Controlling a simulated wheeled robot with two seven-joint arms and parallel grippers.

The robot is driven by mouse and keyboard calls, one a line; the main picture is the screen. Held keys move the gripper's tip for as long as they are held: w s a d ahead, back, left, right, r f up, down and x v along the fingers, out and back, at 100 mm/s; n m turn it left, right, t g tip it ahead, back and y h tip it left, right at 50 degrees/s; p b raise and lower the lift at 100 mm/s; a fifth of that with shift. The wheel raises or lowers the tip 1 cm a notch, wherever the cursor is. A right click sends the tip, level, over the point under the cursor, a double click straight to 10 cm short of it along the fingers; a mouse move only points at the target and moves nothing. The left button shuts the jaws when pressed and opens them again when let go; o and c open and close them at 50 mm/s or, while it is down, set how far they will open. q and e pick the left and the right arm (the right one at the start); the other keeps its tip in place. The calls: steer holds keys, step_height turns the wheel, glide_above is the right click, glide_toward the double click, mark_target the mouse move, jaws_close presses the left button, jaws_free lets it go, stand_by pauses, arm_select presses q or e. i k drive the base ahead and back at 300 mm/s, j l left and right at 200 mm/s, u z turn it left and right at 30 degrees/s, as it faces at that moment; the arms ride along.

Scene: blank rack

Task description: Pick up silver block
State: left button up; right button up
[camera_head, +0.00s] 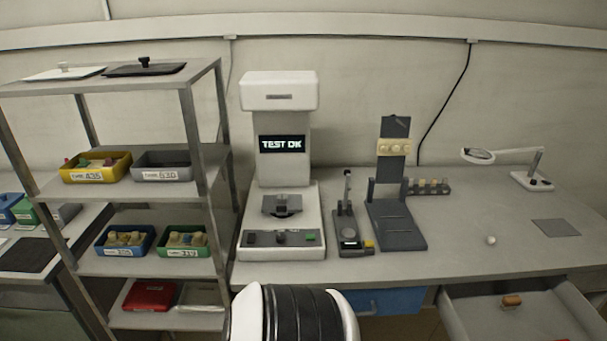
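No clear silver block can be made out for certain. A small shiny silver piece (491,240) lies alone on the right part of the grey bench; it is too small to tell its shape. A dark grey metallic piece (281,204) sits on the stage of the white test machine (279,91), whose screen reads "TEST OK". Neither of my grippers shows in the head view, so their openings are hidden.
A metal rack (192,125) with labelled bins stands at left. Right of the machine are a small lever device (349,230), a dark upright fixture (397,225) and a magnifier lamp (478,155). An open drawer (525,322) juts out below. The bench's right front is mostly clear.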

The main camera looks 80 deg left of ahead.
mark_target(282, 199)
steer(key=u, duration=2.75)
